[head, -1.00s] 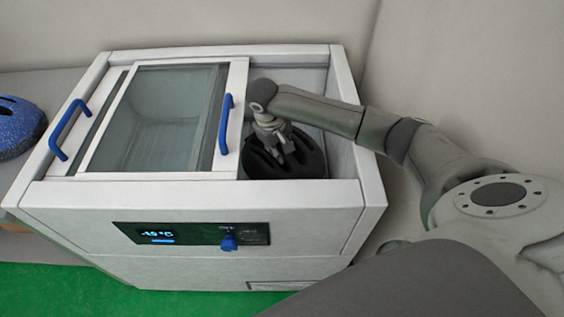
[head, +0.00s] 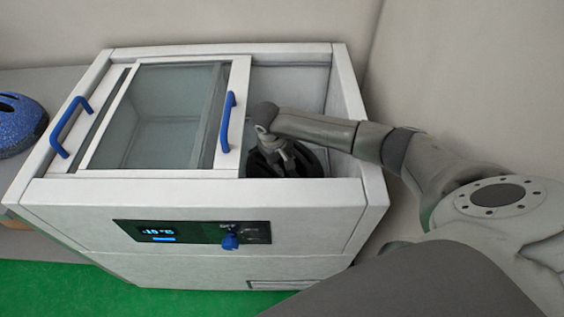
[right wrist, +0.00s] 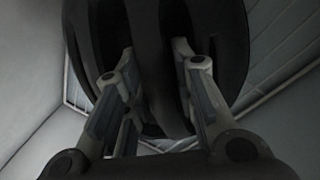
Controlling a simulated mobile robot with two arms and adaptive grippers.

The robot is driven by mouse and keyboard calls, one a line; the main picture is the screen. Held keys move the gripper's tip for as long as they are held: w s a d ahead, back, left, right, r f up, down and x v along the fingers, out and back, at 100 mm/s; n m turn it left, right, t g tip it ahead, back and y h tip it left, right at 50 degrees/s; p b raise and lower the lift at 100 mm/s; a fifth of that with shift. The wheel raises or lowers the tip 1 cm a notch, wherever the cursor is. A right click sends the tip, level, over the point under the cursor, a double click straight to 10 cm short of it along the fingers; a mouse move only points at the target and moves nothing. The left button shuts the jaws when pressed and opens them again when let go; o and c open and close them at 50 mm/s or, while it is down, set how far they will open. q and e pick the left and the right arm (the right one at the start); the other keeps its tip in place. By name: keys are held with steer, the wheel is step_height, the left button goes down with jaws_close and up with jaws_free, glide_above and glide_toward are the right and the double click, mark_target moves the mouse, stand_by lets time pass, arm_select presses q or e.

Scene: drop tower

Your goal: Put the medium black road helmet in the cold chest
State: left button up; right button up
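The black helmet (head: 314,161) is inside the open right part of the white cold chest (head: 290,198), below its rim. The chest's front wall hides its lower part. My right gripper (head: 277,160) reaches down into the opening at the helmet. In the right wrist view the gripper (right wrist: 152,55) has its fingers on both sides of a rib of the helmet (right wrist: 150,85), closed on it. The helmet hangs in front of pale chest walls; I cannot tell whether it touches the floor. My left gripper is not in view.
The chest's sliding glass lid (head: 160,110) with blue handles (head: 226,122) covers the left part. A blue speckled helmet (head: 18,125) lies on the grey surface at the left. The front panel has a display and a blue knob (head: 230,241). A wall stands close at the right.

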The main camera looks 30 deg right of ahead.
steer(key=shift+o, duration=1.3)
steer(key=p+v, duration=0.1)
steer(key=v, duration=1.1)
steer(key=shift+r, duration=0.2)
steer(key=shift+c, duration=0.3)
